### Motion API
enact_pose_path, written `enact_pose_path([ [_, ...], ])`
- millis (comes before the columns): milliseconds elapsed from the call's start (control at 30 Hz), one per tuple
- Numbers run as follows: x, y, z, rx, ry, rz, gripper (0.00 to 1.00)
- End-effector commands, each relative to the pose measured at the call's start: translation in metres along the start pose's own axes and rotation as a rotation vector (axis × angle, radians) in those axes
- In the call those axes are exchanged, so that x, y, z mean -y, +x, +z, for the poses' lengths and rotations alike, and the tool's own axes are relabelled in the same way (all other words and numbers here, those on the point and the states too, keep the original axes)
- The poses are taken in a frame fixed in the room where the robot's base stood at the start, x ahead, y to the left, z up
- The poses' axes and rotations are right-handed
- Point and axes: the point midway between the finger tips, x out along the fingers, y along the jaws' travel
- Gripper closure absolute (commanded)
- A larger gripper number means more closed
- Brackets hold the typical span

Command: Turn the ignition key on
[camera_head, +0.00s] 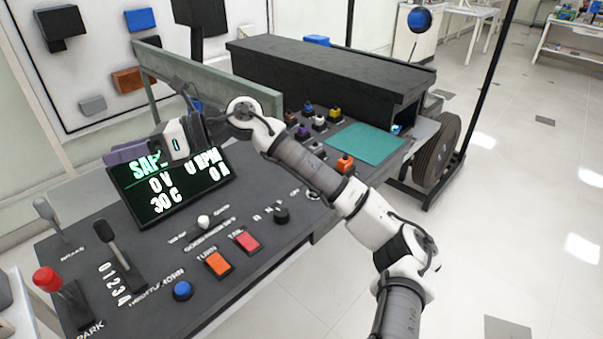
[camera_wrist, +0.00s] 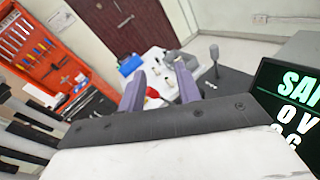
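My gripper (camera_head: 122,152) is at the left in the head view, raised above the console near the top of the display screen (camera_head: 168,185). Its two purple fingers are apart with nothing held between them in the wrist view (camera_wrist: 160,84). A round switch (camera_head: 313,194) beside a small "OFF" label sits by my forearm and is partly hidden. It may be the ignition, but I cannot make out a key or its position. The gripper is well to the left of it. The screen reads SAFE, 0 V, 0 RPM, 30 C and 0 A.
The console (camera_head: 150,270) also carries a black R-N-F knob (camera_head: 281,214), orange and red rocker switches (camera_head: 218,264), a blue button (camera_head: 183,290) and a red-knobbed lever (camera_head: 47,279). Several small buttons and a green mat (camera_head: 366,143) lie beyond my arm. A green-grey rail (camera_head: 205,75) stands behind.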

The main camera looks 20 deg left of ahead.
Motion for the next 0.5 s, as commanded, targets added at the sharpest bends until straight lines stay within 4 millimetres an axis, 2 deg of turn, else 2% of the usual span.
enact_pose_path([
  [33,0.034,-0.043,-0.012,-0.126,-0.033,-0.124,0.66],
  [67,0.051,-0.068,-0.024,-0.203,-0.046,-0.186,0.66],
  [100,0.07,-0.107,-0.039,-0.311,-0.058,-0.266,0.66],
  [167,0.09,-0.169,-0.061,-0.463,-0.055,-0.37,0.66],
  [200,0.097,-0.209,-0.072,-0.555,-0.045,-0.428,0.66],
  [300,0.097,-0.298,-0.095,-0.742,0.003,-0.536,0.66],
  [333,0.095,-0.319,-0.099,-0.787,0.018,-0.559,0.66],
  [400,0.087,-0.361,-0.107,-0.869,0.054,-0.601,0.66],
  [500,0.077,-0.397,-0.113,-0.939,0.089,-0.635,0.66],
])
